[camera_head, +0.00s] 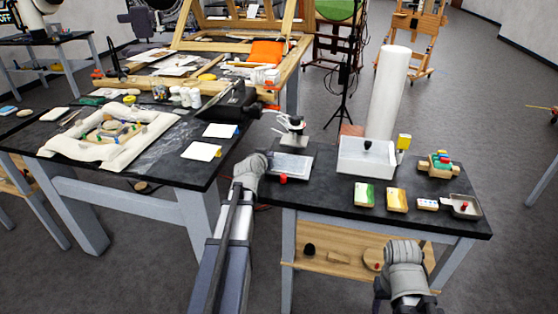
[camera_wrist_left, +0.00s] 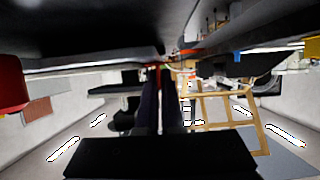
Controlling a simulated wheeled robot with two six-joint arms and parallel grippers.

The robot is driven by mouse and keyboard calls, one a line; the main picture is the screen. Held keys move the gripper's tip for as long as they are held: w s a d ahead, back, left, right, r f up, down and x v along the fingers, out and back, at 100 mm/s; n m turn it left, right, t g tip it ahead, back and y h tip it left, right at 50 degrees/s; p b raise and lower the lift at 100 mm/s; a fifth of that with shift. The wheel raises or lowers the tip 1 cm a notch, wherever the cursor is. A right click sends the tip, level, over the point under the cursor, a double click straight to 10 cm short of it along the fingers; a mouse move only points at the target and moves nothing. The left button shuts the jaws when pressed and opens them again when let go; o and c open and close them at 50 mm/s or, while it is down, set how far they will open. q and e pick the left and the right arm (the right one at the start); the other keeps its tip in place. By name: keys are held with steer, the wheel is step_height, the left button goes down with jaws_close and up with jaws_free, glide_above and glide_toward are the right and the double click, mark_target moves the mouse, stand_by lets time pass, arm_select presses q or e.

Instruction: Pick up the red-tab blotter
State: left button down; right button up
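I cannot pick out the red-tab blotter for certain. A flat grey plate (camera_head: 291,165) with a red knob (camera_head: 283,178) at its front edge lies at the left of the right-hand table. Two white cards lie on the left table, one with a yellow tab (camera_head: 200,151) and one with a blue tab (camera_head: 219,130). My left gripper (camera_head: 252,163) is at that table's left edge, beside the plate. In the left wrist view its dark fingers (camera_wrist_left: 160,90) show a narrow gap, with nothing clearly held. My right gripper (camera_head: 402,247) is in front of the right-hand table; its opening is unclear.
A white box (camera_head: 366,158), a tall white roll (camera_head: 390,92) and a small stand (camera_head: 293,130) stand behind. Green (camera_head: 364,195) and yellow (camera_head: 397,200) blocks and a small pan (camera_head: 464,206) lie near the front. A large red shape (camera_wrist_left: 10,85) fills the wrist view's left edge.

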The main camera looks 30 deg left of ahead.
arm_select(q)
steer(key=shift+r, duration=0.15)
step_height(320, 180, up, 18)
steer(key=p, duration=1.8)
